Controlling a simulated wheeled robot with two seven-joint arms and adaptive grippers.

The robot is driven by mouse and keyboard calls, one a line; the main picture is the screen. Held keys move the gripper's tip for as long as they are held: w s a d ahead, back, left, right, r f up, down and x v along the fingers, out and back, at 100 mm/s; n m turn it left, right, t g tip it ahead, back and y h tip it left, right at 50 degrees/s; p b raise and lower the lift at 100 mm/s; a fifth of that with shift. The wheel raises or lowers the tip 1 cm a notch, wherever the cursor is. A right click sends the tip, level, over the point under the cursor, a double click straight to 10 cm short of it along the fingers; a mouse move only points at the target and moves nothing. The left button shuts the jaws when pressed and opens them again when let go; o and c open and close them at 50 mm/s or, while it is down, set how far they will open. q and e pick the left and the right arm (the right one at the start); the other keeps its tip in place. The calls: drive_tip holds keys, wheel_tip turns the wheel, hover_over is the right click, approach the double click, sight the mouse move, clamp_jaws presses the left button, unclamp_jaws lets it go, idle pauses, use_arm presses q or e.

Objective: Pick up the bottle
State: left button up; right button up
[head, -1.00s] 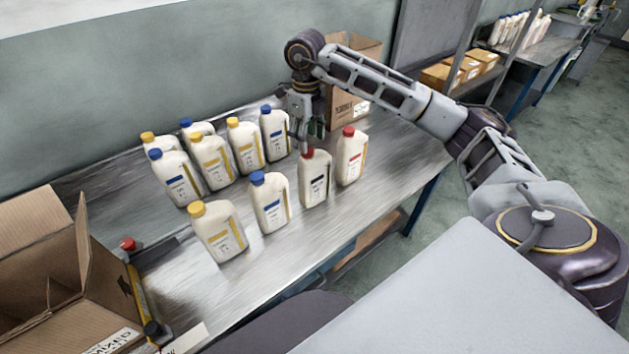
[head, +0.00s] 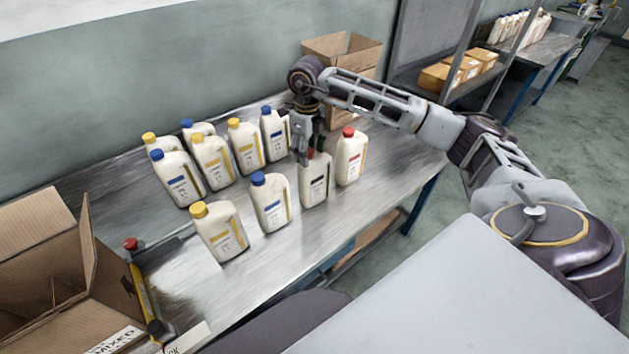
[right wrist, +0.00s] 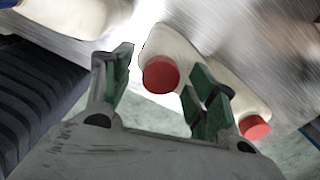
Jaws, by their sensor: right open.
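Several white bottles with blue, yellow or red caps stand upright on the metal table. My left gripper is not in view.
A blue-capped bottle (head: 270,203) and a yellow-capped bottle (head: 219,232) stand to the left in the front row. An open cardboard box (head: 345,48) stands behind my right arm. Another open box (head: 40,270) is at the lower left.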

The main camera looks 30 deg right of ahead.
clamp_jaws()
drive_tip(key=shift+r, duration=0.1)
idle(0.3)
drive_tip(key=shift+w+r, duration=0.1)
wheel_tip(320, 180, up, 10)
drive_tip(key=b, duration=0.1)
idle(0.8)
idle(0.6)
